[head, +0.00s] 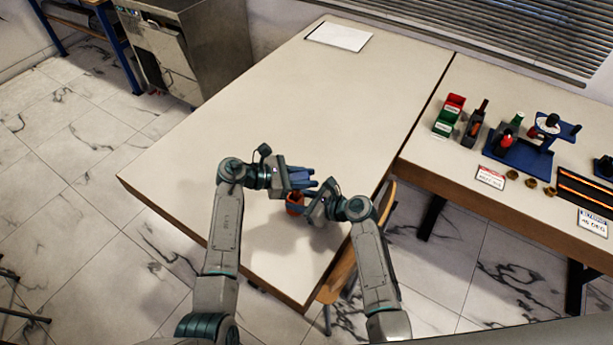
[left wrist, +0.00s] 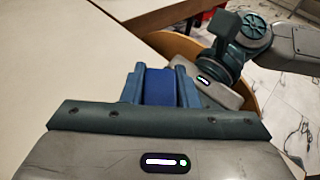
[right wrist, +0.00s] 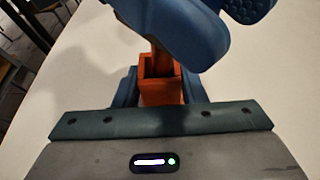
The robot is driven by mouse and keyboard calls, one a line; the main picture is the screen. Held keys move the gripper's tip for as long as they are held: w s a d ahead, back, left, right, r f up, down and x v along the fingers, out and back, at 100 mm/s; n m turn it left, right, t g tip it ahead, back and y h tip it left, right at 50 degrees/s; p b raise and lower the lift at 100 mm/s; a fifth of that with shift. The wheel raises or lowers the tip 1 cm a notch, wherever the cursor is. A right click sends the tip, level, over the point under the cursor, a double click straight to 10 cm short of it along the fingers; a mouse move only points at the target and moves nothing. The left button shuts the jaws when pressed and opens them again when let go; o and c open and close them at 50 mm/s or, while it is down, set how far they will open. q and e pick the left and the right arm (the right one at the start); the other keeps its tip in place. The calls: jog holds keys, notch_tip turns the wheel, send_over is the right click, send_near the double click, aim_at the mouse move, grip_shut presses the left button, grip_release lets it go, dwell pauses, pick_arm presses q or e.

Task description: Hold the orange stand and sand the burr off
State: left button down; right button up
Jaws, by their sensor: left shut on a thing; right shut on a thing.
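The orange stand (head: 294,203) is near the front of the pale table. My right gripper (head: 306,204) is shut on it; in the right wrist view the stand's square socket (right wrist: 160,78) sits between the fingers, with an orange part rising from it. My left gripper (head: 311,181) is shut on a blue block (left wrist: 160,87), seen between its fingers in the left wrist view. The left gripper is just above and beside the stand, and its blue fingers (right wrist: 180,30) cover the stand's upper part. I cannot make out the burr or whether block and stand touch.
The pale table (head: 300,90) is mostly clear, with a white sheet (head: 339,36) at the back. A right-hand bench (head: 430,160) holds red and green bins (head: 449,114), a blue fixture (head: 520,150), small brass parts and labels. A wooden chair (head: 340,275) stands by the table's right edge.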

pick_arm(q)
jog(key=shift+s+a+f, duration=0.15)
jog(key=shift+a+f, duration=0.05)
jog(key=shift+a, duration=0.55)
jog(key=shift+s+a+f, duration=0.15)
jog(key=shift+a, duration=0.6)
jog(key=shift+d, duration=0.1)
jog(key=shift+w+d, duration=0.2)
jog(key=shift+d, duration=1.3)
pick_arm(e)
jog(key=shift+r, duration=0.1)
pick_arm(q)
jog(key=shift+a, duration=0.15)
jog(key=shift+s+a, duration=0.2)
jog(key=shift+a, duration=1.25)
pick_arm(e)
jog(key=shift+w, duration=0.1)
